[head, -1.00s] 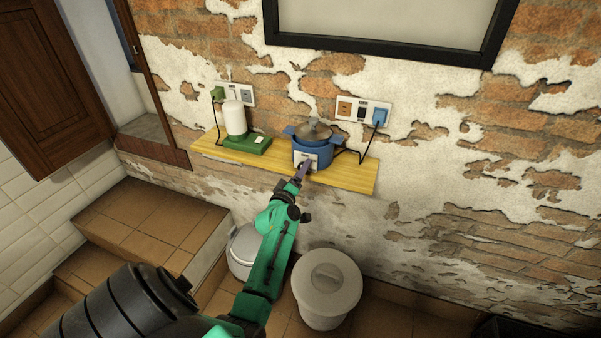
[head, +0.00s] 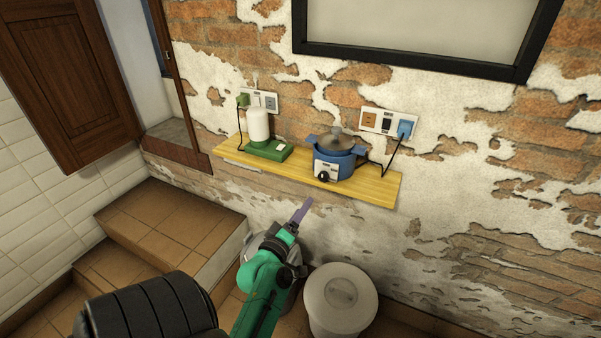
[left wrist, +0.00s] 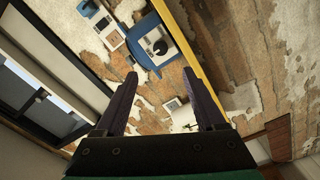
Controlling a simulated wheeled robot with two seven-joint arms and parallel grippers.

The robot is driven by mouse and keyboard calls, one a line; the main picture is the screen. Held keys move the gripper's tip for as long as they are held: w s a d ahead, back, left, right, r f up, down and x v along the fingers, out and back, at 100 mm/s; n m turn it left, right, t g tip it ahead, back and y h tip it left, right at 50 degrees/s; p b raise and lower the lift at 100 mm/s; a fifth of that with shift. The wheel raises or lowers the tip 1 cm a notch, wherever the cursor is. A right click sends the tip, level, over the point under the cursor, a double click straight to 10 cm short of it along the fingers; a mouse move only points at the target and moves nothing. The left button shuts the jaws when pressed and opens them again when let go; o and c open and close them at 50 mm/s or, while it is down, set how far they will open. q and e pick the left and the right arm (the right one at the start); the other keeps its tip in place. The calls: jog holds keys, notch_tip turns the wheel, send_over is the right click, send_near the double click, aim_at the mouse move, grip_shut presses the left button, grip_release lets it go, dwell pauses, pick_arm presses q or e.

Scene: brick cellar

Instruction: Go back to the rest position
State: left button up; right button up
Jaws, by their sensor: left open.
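My left gripper (head: 301,212) has purple fingers and is empty, below and in front of the wooden shelf, apart from it. In the left wrist view its two fingers (left wrist: 159,80) stand well apart, with nothing between them. The blue cooker (head: 335,158) with a grey lid stands on the shelf; its white front panel with a dark dial is uncovered. The cooker also shows in the left wrist view (left wrist: 148,44), beyond the fingertips. My right gripper is not in view.
The yellow shelf (head: 371,189) on the brick wall also bears a green-based device with a white cylinder (head: 258,125). Sockets (head: 379,121) with plugged cables are above. A lidded white bin (head: 340,297) stands below, right of my arm. Tiled steps (head: 172,222) are at left.

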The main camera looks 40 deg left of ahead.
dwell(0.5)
pick_arm(q)
jog(key=d+f+m+g+h, duration=0.2)
jog(key=d+f+m, duration=0.15)
jog(key=f, duration=0.75)
jog(key=d+f+m+g+h, duration=0.2)
jog(key=d+f, duration=0.3)
jog(key=f, duration=0.5)
jog(key=s+d+f+m+g+h, duration=0.1)
jog(key=s+d+f+m+g, duration=0.2)
jog(key=f, duration=0.4)
jog(key=s+d+f+m+g+h, duration=0.1)
jog(key=s+d+f+m, duration=0.15)
jog(key=s+f, duration=0.3)
jog(key=s+f+m+g, duration=0.2)
jog(key=s+f, duration=0.2)
jog(key=s, duration=0.4)
jog(key=s+f+m+g, duration=0.3)
jog(key=s+f, duration=0.2)
jog(key=s, duration=0.2)
jog(key=s+a+f+m+g, duration=0.1)
jog(key=s+f+m+g, duration=0.1)
jog(key=s+f, duration=0.3)
jog(key=s+g, duration=0.1)
jog(key=s, duration=0.2)
jog(key=shift+s+m, duration=0.3)
jog(key=shift+s, duration=0.05)
